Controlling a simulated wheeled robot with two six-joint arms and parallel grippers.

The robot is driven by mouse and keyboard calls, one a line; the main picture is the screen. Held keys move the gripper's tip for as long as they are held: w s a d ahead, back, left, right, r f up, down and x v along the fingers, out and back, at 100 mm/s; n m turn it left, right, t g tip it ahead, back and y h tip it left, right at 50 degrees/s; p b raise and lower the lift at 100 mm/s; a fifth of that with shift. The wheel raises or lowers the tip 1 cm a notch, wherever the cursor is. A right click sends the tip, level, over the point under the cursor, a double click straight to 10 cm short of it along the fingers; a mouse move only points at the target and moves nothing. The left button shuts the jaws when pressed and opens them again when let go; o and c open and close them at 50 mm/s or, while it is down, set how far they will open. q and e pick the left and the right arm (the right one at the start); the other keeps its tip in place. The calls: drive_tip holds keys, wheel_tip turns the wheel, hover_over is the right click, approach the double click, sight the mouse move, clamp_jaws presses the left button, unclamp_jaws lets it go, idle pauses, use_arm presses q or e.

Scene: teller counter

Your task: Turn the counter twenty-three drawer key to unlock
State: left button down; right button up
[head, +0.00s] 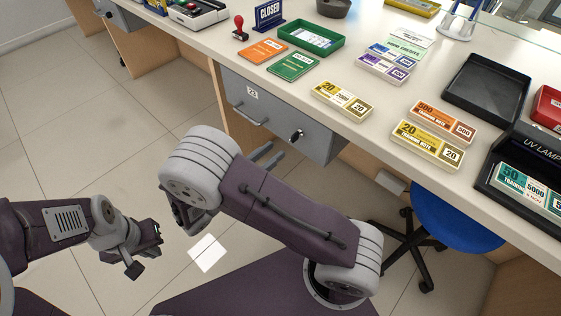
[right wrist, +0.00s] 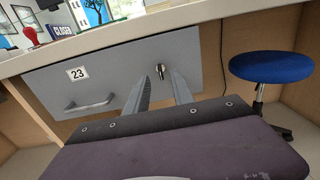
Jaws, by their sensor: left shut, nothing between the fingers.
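The grey drawer (head: 275,122) with the label "23" is under the counter and looks closed. Its key (head: 297,136) sits in the lock on the drawer's right part. My right gripper (head: 267,155) is in front of the drawer, below and left of the key in the head view. In the right wrist view the fingers of my right gripper (right wrist: 161,85) are apart and empty, and the key (right wrist: 160,71) shows in the gap beyond their tips. My left gripper (head: 155,233) is shut and empty over the floor at the lower left, away from the drawer.
The drawer's bar handle (head: 250,115) is left of the lock. The counter top (head: 330,72) above bears banknote bundles, a green tray (head: 311,38) and a red stamp (head: 239,28). A blue stool (head: 455,222) stands to the right. The floor at left is clear.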

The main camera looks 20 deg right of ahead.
sight(296, 136)
use_arm(q)
drive_tip(key=shift+f, duration=0.6)
use_arm(e)
drive_tip(key=shift+s+a+f+t, duration=0.1)
drive_tip(key=shift+a+f+t, duration=0.2)
drive_tip(key=shift+f, duration=0.35)
